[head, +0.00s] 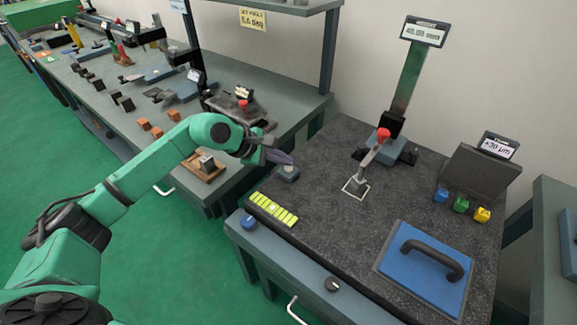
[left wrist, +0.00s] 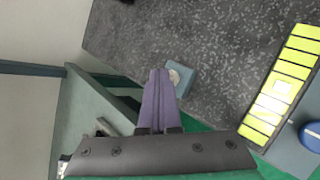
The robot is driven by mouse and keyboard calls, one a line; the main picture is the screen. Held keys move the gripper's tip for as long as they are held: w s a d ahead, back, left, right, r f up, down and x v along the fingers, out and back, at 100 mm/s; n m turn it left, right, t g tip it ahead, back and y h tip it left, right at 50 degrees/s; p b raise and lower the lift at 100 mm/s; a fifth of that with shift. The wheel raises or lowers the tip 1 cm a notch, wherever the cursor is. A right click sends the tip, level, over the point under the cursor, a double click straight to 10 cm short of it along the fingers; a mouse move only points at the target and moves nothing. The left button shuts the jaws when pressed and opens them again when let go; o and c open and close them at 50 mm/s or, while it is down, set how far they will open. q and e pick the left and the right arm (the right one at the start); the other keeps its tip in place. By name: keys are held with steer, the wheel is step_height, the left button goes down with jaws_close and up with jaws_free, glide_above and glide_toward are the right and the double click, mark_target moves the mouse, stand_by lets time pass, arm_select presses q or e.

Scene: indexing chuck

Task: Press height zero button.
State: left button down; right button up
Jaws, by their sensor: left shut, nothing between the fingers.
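A small blue-grey box with a pale round button on top (head: 287,173) sits at the left edge of the dark speckled granite plate. It also shows in the left wrist view (left wrist: 184,72), partly covered by my fingers. My left gripper (head: 288,160), with purple fingers, is shut and empty. Its tips are at the button, just above or beside it; I cannot tell whether they touch. In the left wrist view the fingertips (left wrist: 158,73) overlap the box's left side. A height gauge with a lit display (head: 424,32) stands at the back of the plate. My right gripper is out of view.
A yellow-green segmented strip (head: 272,208) lies along the plate's front left edge. A blue knob (head: 249,222) is below it. A red-topped probe (head: 383,134), a blue pad with a black handle (head: 420,275) and a second display (head: 498,146) stand farther right.

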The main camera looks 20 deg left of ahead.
arm_select(q)
steer(key=shift+f, duration=0.25)
stand_by(0.4)
steer(key=shift+r, duration=0.95)
step_height(320, 180, up, 5)
steer(key=p, duration=0.3)
stand_by(0.6)
